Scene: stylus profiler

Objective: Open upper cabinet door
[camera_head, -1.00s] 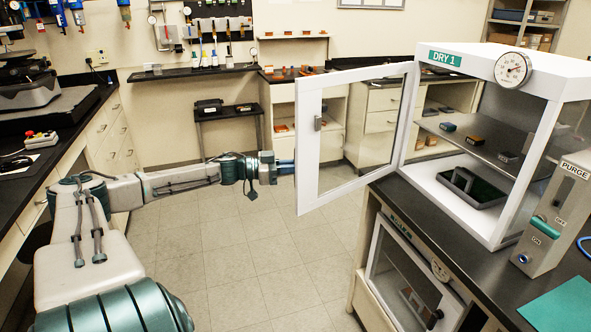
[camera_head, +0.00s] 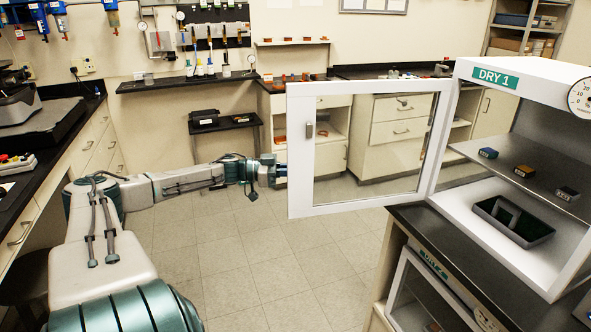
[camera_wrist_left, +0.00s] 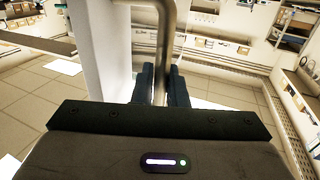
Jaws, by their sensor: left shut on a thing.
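The upper cabinet, labelled DRY 1 (camera_head: 496,77), stands on the dark counter at the right. Its white-framed glass door (camera_head: 301,190) stands wide open, swung out to the left over the floor. A small grey block (camera_head: 309,130) sits on the door's left stile. My left gripper (camera_head: 281,171) is at the door's free left edge, with its fingertips partly hidden behind the frame. In the left wrist view its dark fingers (camera_wrist_left: 160,84) are shut on the metal door handle (camera_wrist_left: 165,45), beside the white door edge (camera_wrist_left: 95,55). My right gripper is not in view.
Inside the cabinet, several small blocks sit on the shelf (camera_head: 500,170), and a dark tray (camera_head: 512,222) lies on the floor panel. A round gauge (camera_head: 581,97) is at the right edge. A lower cabinet (camera_head: 420,290) sits below. The tiled floor (camera_head: 270,270) is clear.

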